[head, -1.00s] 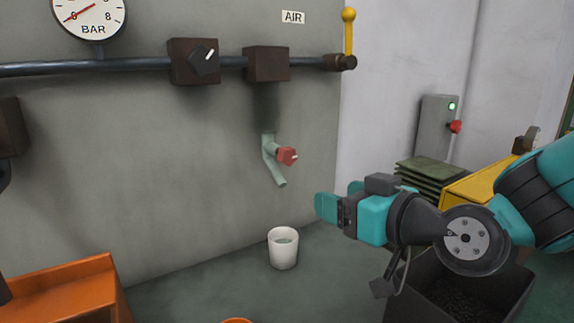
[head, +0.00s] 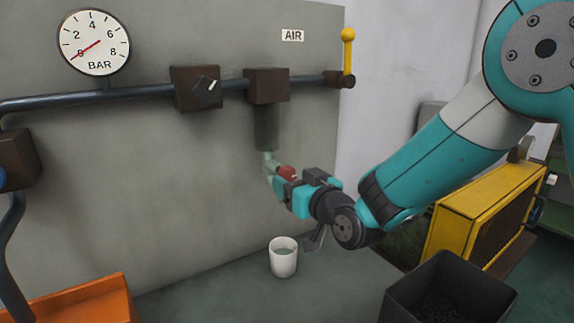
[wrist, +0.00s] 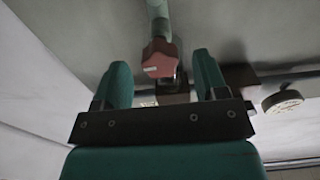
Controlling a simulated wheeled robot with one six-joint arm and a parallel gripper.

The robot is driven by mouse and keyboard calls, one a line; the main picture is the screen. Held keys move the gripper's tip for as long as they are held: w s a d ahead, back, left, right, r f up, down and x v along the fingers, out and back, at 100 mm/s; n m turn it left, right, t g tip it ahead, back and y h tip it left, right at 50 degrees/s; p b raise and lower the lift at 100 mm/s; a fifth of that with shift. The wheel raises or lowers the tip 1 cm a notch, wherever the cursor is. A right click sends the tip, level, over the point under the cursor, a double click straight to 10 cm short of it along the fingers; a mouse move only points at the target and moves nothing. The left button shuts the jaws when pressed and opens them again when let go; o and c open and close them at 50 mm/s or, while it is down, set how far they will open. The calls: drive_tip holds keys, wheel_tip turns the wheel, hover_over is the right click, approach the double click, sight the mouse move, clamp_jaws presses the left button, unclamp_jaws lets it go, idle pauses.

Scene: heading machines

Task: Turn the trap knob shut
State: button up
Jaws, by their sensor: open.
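The red trap knob (head: 286,172) sits on a pale green drain pipe (head: 267,158) below a brown block on the grey panel. It also shows in the wrist view (wrist: 159,58), with a pale mark on its face. My gripper (head: 278,187) is at the knob, its teal fingers covering the lower pipe in the head view. In the wrist view my gripper (wrist: 160,80) is open, with one finger on each side of the knob and a gap to each. I cannot tell how deep the knob lies between the fingers.
A white cup (head: 283,258) with liquid stands on the floor below the pipe. A dark pipe (head: 140,94) crosses the panel with a gauge (head: 93,43) reading near 0 and a yellow lever (head: 348,52). A yellow unit (head: 480,210) and a dark bin (head: 440,295) stand at right.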

sight(290, 178)
drive_tip(key=shift+p+x, duration=0.3)
drive_tip(key=shift+x, duration=1.2)
drive_tip(key=shift+c, duration=0.4)
drive_tip(key=c, duration=0.8)
drive_tip(key=shift+c, duration=0.2)
